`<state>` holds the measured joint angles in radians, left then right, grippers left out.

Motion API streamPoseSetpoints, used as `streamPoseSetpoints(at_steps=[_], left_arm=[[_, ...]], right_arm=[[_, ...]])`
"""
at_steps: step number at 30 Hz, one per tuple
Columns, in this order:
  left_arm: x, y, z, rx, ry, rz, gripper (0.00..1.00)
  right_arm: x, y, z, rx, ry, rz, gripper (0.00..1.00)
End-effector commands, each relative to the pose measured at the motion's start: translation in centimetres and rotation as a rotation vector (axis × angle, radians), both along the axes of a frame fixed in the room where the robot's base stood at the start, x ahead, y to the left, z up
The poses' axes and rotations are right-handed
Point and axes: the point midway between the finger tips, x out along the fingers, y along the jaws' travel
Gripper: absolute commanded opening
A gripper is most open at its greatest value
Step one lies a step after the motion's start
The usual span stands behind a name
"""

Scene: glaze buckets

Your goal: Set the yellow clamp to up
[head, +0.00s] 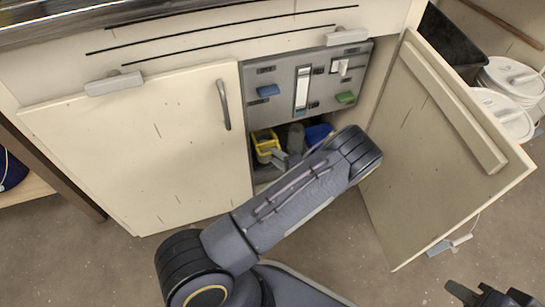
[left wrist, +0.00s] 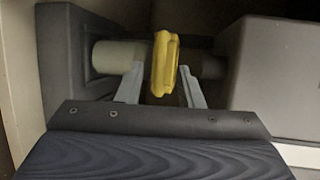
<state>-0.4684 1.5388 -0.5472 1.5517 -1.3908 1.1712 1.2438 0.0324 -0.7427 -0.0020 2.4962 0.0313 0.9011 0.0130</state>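The yellow clamp (left wrist: 163,62) stands upright across a grey pipe in the left wrist view. My left gripper (left wrist: 160,84) is open, with one light grey finger on each side of the clamp. A gap shows at the left finger; the right finger is very close, and I cannot tell if it touches. In the head view my left arm reaches into the open cabinet, and its forearm hides much of the gripper. I cannot pick out the clamp surely there. My right gripper (head: 490,296) is at the bottom right edge, partly cut off, away from the cabinet.
A grey panel (head: 290,85) with blue, white and green handles hangs above the cabinet opening. A yellow container (head: 265,141) and a blue item (head: 318,133) sit inside. The open door (head: 440,150) stands right of my left arm. White-lidded buckets (head: 505,110) stand behind it.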

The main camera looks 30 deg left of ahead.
Motion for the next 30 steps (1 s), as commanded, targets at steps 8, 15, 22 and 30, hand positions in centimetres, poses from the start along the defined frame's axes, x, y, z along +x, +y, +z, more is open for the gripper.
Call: streamPoseSetpoints(at_steps=[8, 15, 22, 30], left_arm=[[0.8, 2.6, -0.6, -0.001, 0.0, 0.001, 0.33], [0.8, 2.7, -0.6, -0.002, 0.001, 0.001, 0.33], [0.8, 2.7, -0.6, -0.002, 0.001, 0.001, 0.07], [0.8, 2.7, -0.6, -0.002, 0.001, 0.001, 0.0]], right_arm=[[0.0, 0.0, -0.9, 0.0, 0.0, 0.0, 0.28], [0.0, 0.0, -0.9, 0.0, 0.0, 0.0, 0.28], [0.0, 0.0, -0.9, 0.0, 0.0, 0.0, 0.28], [0.0, 0.0, -0.9, 0.0, 0.0, 0.0, 0.28]])
